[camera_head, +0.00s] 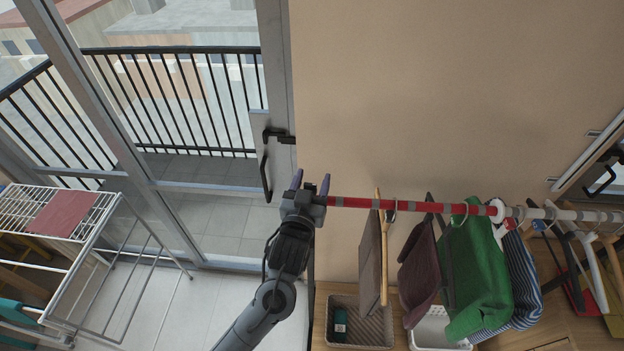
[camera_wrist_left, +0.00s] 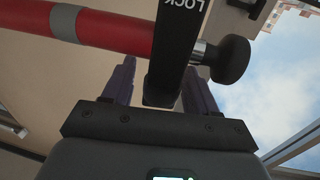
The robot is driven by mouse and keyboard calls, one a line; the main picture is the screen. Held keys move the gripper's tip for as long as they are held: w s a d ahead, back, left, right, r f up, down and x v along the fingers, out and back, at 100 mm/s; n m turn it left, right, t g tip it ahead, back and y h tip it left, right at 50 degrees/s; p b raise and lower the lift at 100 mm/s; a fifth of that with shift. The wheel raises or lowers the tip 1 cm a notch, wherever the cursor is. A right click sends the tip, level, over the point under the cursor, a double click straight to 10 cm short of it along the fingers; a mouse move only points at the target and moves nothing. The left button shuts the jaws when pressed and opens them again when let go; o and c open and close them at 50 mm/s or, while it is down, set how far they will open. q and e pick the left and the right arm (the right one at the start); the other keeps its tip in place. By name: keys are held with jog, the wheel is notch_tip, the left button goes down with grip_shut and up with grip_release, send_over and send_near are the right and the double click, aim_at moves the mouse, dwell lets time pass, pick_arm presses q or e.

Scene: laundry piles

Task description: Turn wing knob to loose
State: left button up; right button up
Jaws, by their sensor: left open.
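My left gripper (camera_head: 311,182) is open at the left end of a red and grey striped rod (camera_head: 356,203). In the left wrist view its two purple fingers (camera_wrist_left: 158,82) stand either side of a flat black bar (camera_wrist_left: 178,45). White lettering reading LOCK is on the bar. A round black knob (camera_wrist_left: 233,59) on a short metal shaft sits to the right of the bar. The rod (camera_wrist_left: 115,28) runs off to the left. Whether the fingers touch the bar cannot be told. In the head view the gripper hides the knob and bar. My right gripper is not in view.
Clothes on hangers, including a green garment (camera_head: 475,265), hang from the rod to the right. A basket (camera_head: 360,328) stands below. A glass door with a black handle (camera_head: 268,160) is behind, and a white drying rack (camera_head: 95,262) stands at the left.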

pick_arm(q)
jog(key=c, duration=1)
jog(key=shift+o, duration=0.2)
jog(key=shift+m+h, duration=0.3)
jog(key=shift+h, duration=0.1)
jog(key=shift+s+d+m+g+h+p, duration=0.15)
jog(key=shift+m+g+h, duration=0.7)
jog(key=shift+h, duration=0.5)
jog(key=shift+d+m+g+h+p, duration=0.15)
jog(key=shift+m+g+h, duration=0.4)
jog(key=shift+m+h, duration=0.65)
jog(key=o, duration=1)
jog(key=shift+c, duration=0.2)
